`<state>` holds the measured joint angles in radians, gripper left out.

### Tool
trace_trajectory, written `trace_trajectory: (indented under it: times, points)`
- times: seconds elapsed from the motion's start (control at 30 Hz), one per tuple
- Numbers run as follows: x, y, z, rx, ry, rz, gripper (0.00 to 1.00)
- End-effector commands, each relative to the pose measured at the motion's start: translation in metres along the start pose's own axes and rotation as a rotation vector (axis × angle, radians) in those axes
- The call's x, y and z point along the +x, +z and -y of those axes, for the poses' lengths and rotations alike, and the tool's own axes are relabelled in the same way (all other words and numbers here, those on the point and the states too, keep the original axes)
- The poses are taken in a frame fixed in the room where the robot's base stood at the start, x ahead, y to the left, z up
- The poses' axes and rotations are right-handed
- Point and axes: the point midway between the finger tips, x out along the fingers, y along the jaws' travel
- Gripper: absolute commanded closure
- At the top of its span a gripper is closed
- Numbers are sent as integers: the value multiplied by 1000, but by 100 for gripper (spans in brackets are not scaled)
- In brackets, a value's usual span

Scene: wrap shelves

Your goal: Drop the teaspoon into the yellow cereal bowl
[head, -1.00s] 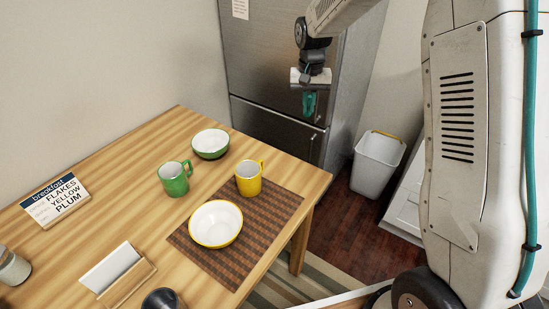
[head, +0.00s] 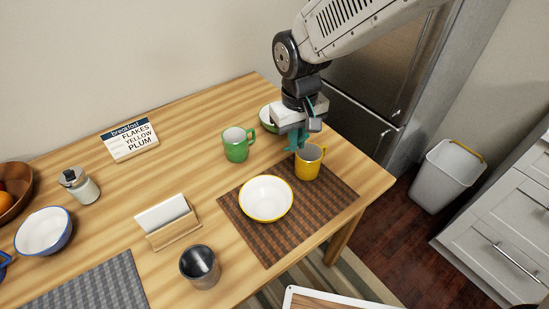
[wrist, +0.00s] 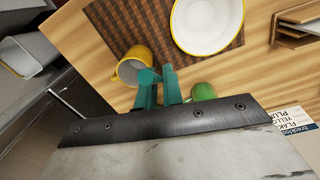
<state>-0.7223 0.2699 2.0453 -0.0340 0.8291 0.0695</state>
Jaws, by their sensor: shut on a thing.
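The yellow cereal bowl (head: 265,199), white inside with a yellow rim, stands upright on the brown woven mat and looks empty. It also shows at the top of the wrist view (wrist: 207,22). My gripper (head: 296,143) is over the table, behind and to the right of the bowl, close to the yellow mug in the picture. Its teal fingers (wrist: 159,84) are shut on a thin thing, which I take to be the teaspoon. The teaspoon itself is hidden or too small to make out in both views.
The yellow mug (head: 308,163) stands on the mat (head: 256,236) beside the bowl. A green mug (head: 237,146) and a partly hidden green bowl (head: 267,119) stand behind. A napkin holder (head: 172,231) and dark cup (head: 200,267) are front left. A breakfast card (head: 130,140) stands at the back.

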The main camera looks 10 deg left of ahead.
Motion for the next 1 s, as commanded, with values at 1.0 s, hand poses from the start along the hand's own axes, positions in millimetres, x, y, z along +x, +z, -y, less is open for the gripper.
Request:
trace_trajectory:
  times: [1.0]
  points:
    - [61, 30, 74, -216, 0, -6, 100]
